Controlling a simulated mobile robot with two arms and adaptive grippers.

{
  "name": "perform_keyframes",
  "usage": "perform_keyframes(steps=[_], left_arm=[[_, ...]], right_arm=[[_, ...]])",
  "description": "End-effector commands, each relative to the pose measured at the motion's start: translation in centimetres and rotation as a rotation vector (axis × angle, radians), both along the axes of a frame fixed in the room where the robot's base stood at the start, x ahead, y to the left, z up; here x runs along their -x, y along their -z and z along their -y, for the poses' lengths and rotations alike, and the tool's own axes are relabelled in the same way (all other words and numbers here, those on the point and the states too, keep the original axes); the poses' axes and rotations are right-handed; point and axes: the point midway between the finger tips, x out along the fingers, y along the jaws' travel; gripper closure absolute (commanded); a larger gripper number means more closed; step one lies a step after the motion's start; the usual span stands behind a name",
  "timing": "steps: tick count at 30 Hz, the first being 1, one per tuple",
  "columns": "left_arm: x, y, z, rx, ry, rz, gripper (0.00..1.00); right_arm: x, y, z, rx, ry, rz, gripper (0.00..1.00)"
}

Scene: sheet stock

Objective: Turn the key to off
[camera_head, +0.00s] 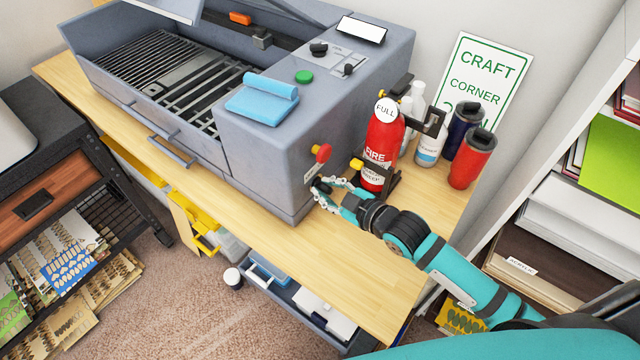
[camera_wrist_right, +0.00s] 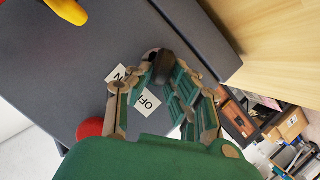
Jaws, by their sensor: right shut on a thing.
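The key (camera_wrist_right: 160,66) is a small dark piece on the grey side of the large machine (camera_head: 262,150). In the right wrist view, my right gripper (camera_wrist_right: 163,78) is shut on it, with one finger on each side. A white ON label (camera_wrist_right: 119,74) and a white OFF label (camera_wrist_right: 147,102) lie beside it, both partly covered by a finger. In the head view, my right gripper (camera_head: 323,190) reaches the machine's lower right side, below a red knob on a yellow base (camera_head: 321,153). The key's exact angle is hard to tell. My left gripper is not in view.
A red fire extinguisher (camera_head: 381,145) in a dark bracket stands close beside my right gripper. White bottles (camera_head: 429,150), a dark tumbler (camera_head: 462,127) and a red tumbler (camera_head: 472,160) stand behind it. The wooden bench (camera_head: 350,270) is clear in front.

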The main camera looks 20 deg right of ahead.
Motion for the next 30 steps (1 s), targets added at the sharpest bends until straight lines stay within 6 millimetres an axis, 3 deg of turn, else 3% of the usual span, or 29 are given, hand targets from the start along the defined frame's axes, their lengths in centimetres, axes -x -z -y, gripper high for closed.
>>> perform_keyframes(steps=[17,30], left_arm=[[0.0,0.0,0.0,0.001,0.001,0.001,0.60],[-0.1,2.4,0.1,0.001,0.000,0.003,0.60]], right_arm=[[0.0,0.1,0.0,0.018,0.000,0.016,1.00],[0.4,0.9,-0.5,0.373,0.002,0.288,1.00]])
